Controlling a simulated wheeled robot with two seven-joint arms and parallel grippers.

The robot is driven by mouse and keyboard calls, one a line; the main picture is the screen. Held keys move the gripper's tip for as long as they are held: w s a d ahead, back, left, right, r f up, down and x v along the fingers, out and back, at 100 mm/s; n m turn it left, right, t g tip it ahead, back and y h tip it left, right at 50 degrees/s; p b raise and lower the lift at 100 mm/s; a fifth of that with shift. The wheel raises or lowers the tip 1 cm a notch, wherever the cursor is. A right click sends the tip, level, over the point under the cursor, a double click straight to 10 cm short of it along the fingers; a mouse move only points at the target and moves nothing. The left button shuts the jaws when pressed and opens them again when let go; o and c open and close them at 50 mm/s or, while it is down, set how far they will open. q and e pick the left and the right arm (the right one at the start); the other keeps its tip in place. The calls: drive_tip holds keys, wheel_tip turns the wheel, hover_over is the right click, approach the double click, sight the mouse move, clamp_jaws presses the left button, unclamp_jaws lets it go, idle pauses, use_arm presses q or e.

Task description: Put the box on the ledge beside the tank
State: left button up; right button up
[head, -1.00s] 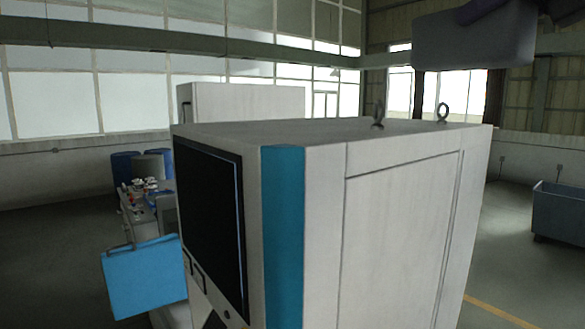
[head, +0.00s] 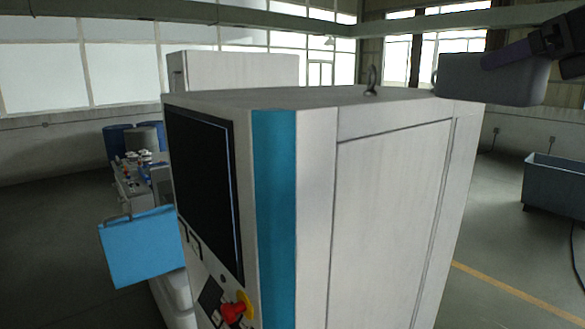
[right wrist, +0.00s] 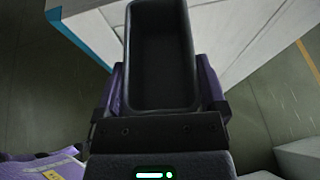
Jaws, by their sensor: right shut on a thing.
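The box is a dark grey, open-topped bin (head: 485,82), seen from the side at the upper right of the head view. My right gripper (head: 512,54) is shut on it, with purple fingers. In the right wrist view the box (right wrist: 160,104) opens toward the camera and looks empty, with purple fingers at both sides (right wrist: 162,85). The box shows in front of the machine's top right corner; I cannot tell if they touch. A blue panel with a handle (head: 142,250) stands left of the machine. I cannot clearly make out the tank or ledge. My left gripper is out of view.
A large white machine cabinet (head: 390,220) with a black screen (head: 205,185) and a red-yellow knob (head: 237,308) fills the middle. A bench with small parts (head: 140,180) and blue drums (head: 118,140) are behind left. A grey-blue bin (head: 555,188) stands right on open floor.

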drive_tip(key=w+a+f+n+g+y, duration=0.15)
drive_tip(key=a+f, duration=0.25)
drive_tip(key=f, duration=0.6)
drive_tip(key=a+f+n+g+y, duration=0.1)
drive_tip(key=a+f+n+y, duration=0.15)
drive_tip(key=f, duration=0.75)
drive_tip(key=s+a+f+n+g, duration=0.1)
drive_tip(key=s+a+f, duration=0.2)
drive_tip(key=s+f, duration=0.4)
drive_tip(key=s+a+f, duration=0.3)
drive_tip(key=s+f, duration=0.2)
drive_tip(key=f, duration=0.3)
wheel_tip(320, 180, down, 39)
drive_tip(key=b, duration=3.7)
drive_tip(key=shift+w+a+g, duration=0.3)
drive_tip(key=shift+w+g, duration=0.05)
